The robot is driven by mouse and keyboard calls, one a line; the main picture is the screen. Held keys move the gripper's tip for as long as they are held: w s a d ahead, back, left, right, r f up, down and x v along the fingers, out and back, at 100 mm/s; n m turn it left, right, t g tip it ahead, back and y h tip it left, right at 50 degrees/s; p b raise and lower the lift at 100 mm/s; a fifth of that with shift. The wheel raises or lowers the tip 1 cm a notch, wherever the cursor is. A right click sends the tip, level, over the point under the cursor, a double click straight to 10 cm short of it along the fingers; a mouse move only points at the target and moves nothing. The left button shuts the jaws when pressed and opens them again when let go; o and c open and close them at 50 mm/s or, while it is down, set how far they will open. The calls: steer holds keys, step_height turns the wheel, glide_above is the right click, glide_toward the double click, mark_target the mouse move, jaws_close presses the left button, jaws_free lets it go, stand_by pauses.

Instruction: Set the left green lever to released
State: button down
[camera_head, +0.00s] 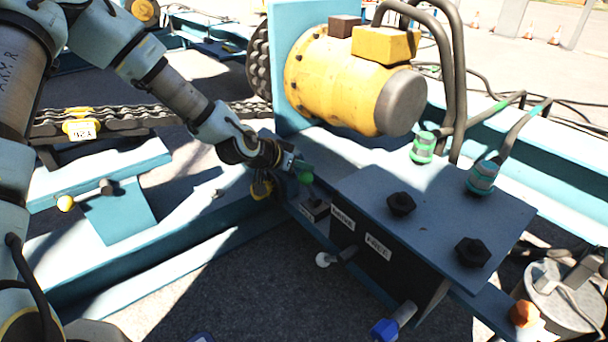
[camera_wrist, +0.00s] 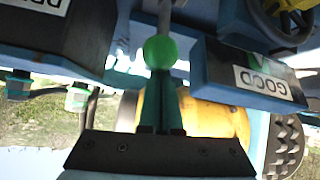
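The green lever shows as a round green knob (camera_head: 305,173) on a short stem, at the left end of the blue control unit in the head view. In the wrist view its green ball (camera_wrist: 160,50) is near the middle, with a grey stem running to the top edge. My gripper (camera_head: 291,161) is right beside the knob. In the wrist view my gripper (camera_wrist: 161,84) has its two narrow fingers close together, with their tips at the ball. The fingers look shut; I cannot tell whether they touch the ball.
A yellow motor (camera_head: 340,80) stands behind the lever. A blue plate with black knobs (camera_head: 402,204) lies to the right. A white-knobbed lever (camera_head: 323,259) and a blue knob (camera_head: 383,329) stick out in front.

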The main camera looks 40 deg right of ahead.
steer(key=a+f+h+b, duration=0.4)
steer(key=a+f+b, duration=0.1)
steer(key=a, duration=0.3)
steer(key=shift+w+f+h+b, duration=0.2)
steer(key=shift+f+h+b, duration=0.2)
steer(key=shift+b, duration=0.2)
steer(key=shift+a+f, duration=0.15)
steer(key=shift+a, duration=0.05)
step_height(320, 180, up, 4)
steer(key=d+p, duration=0.1)
steer(key=p, duration=0.2)
steer(key=f+p+v, duration=0.2)
steer(key=v, duration=0.7)
steer(key=shift+w+a+r, duration=0.25)
steer(key=shift+w+r, duration=0.05)
steer(key=shift+w, duration=0.05)
steer(key=shift+w, duration=0.1)
